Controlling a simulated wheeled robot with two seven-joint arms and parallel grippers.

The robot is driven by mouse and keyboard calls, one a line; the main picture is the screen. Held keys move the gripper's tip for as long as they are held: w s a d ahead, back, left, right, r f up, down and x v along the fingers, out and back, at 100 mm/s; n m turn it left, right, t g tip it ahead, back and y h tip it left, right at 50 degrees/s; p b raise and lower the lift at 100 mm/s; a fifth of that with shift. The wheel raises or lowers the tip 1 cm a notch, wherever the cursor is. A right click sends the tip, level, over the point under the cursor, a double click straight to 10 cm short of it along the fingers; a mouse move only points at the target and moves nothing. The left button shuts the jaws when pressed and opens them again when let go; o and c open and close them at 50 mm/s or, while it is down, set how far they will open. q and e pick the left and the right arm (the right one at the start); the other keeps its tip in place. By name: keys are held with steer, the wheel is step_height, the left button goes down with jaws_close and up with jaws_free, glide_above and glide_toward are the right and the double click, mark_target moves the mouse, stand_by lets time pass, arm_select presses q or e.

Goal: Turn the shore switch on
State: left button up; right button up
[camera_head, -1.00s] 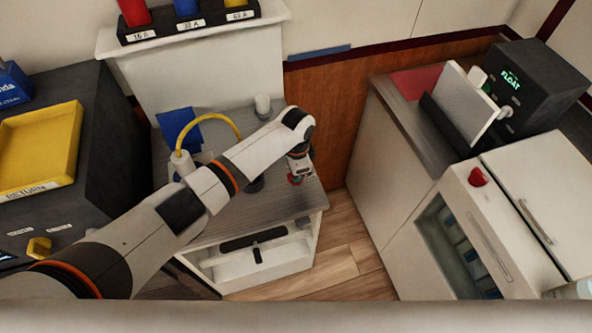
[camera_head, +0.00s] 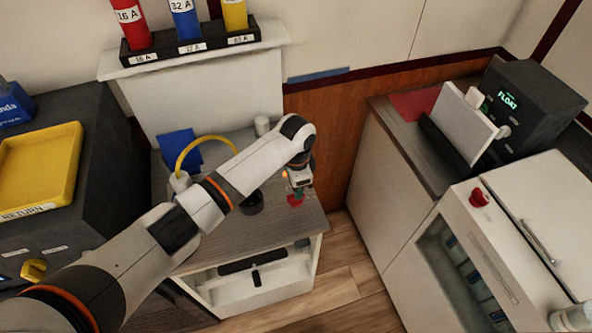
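My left arm reaches in from the left over the grey-topped cabinet (camera_head: 230,231). My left gripper (camera_head: 299,190) points down near the cabinet's right side, at a small red part (camera_head: 295,200). I cannot tell whether it touches this part or whether the fingers are open or shut. A small orange light (camera_head: 285,174) shows beside the gripper. No readable label marks the shore switch. A yellow knob (camera_head: 34,270) sits on the dark unit at the left, and a red knob (camera_head: 479,197) on the white cabinet at the right. My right gripper is out of view.
A dark rack (camera_head: 190,46) holds red, blue and yellow cylinders. A yellow return tray (camera_head: 66,160) lies on the left unit. A yellow hose (camera_head: 205,140) and a dark round part (camera_head: 250,203) are near my arm. A black box (camera_head: 525,105) at right reads FLOAT.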

arm_select(q)
step_height(320, 180, up, 8)
steer(key=b, duration=0.1)
steer(key=shift+b, duration=0.3)
